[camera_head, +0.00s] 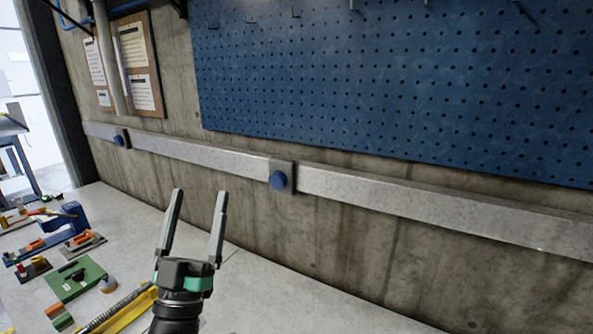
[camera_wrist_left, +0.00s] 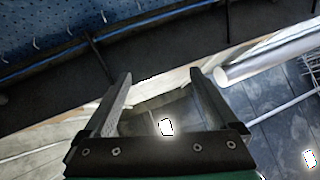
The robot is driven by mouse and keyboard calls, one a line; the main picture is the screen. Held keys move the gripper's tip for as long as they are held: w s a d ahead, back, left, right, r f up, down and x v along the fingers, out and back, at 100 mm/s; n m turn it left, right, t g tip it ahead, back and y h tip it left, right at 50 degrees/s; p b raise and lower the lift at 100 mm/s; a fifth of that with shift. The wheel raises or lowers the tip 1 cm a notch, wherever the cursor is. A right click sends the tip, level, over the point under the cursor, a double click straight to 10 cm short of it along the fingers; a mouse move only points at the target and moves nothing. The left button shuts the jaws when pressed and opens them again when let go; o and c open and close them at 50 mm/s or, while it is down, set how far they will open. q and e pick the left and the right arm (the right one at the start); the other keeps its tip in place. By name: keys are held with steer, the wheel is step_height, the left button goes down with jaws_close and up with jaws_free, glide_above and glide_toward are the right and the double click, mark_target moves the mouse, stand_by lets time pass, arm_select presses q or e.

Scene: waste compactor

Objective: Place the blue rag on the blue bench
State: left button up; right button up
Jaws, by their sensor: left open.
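My left gripper (camera_head: 200,193) is raised in front of the concrete wall in the head view, with its two fingers spread and nothing between them. In the left wrist view the same gripper (camera_wrist_left: 160,76) is also open and empty. I see no blue rag in either view. A piece of furniture with blue legs (camera_head: 28,173) shows partly at the far left edge of the head view; I cannot tell whether it is the blue bench. My right gripper is in neither view.
A grey worktop (camera_head: 250,300) runs along the wall, with several tools, a green block (camera_head: 75,280) and a yellow tool (camera_head: 120,312) at its left. A blue pegboard (camera_head: 400,75) and a metal rail (camera_head: 365,192) are on the wall. The worktop's middle looks clear.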

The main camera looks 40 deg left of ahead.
arm_select(q)
steer(key=d+r+m+t+h, duration=0.2)
steer(key=d+r+m+h, duration=0.2)
steer(key=d+r+h, duration=0.3)
steer(key=d+r+m+t+h, duration=0.2)
steer(key=d+r+m+h, duration=0.3)
steer(key=d+r+h, duration=0.3)
steer(key=d+h, duration=0.3)
steer(key=d, duration=0.4)
steer(key=shift+s+t, duration=0.15)
steer(key=shift+t, duration=0.15)
